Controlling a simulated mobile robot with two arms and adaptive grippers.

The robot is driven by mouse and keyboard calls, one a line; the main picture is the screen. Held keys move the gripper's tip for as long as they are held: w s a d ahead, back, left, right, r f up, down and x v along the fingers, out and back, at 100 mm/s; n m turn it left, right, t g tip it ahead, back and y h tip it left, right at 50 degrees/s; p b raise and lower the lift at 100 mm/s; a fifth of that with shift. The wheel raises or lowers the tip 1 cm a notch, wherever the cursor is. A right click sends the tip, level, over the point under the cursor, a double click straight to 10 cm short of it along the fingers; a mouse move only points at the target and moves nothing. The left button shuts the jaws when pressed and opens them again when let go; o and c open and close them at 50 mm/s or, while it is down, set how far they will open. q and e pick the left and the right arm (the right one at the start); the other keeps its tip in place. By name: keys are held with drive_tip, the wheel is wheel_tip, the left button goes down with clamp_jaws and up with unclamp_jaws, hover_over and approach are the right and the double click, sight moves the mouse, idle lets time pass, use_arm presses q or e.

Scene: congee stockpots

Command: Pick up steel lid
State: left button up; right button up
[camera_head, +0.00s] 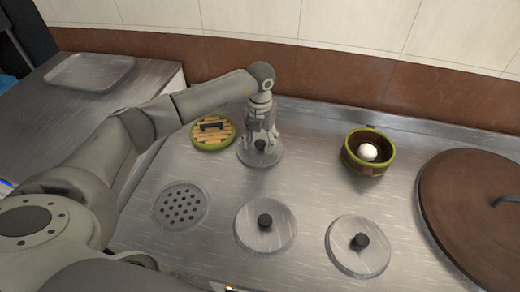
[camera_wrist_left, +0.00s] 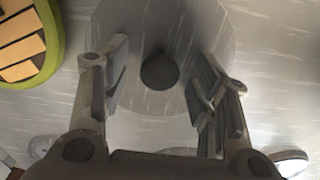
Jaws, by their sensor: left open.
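Three steel lids with dark round knobs lie on the steel counter in the head view. The back steel lid (camera_head: 272,160) is under my left gripper (camera_head: 262,142). The front middle steel lid (camera_head: 265,245) and the front right steel lid (camera_head: 375,265) lie apart from it. In the left wrist view, my left gripper (camera_wrist_left: 163,85) is open, with its fingers on either side of the dark knob (camera_wrist_left: 160,72) of the back lid (camera_wrist_left: 145,25). A gap shows between the knob and each finger. My right gripper is not in view.
A green-rimmed bamboo lid (camera_head: 228,143) lies just left of the gripper. A perforated steel disc (camera_head: 161,221) lies at front left. A green steamer basket (camera_head: 364,167) with a white ball (camera_head: 367,152) stands at right, near a large brown lid (camera_head: 455,200). The tiled wall (camera_head: 350,25) rises behind.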

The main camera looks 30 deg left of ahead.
use_arm(q)
drive_tip(key=c, duration=1.2)
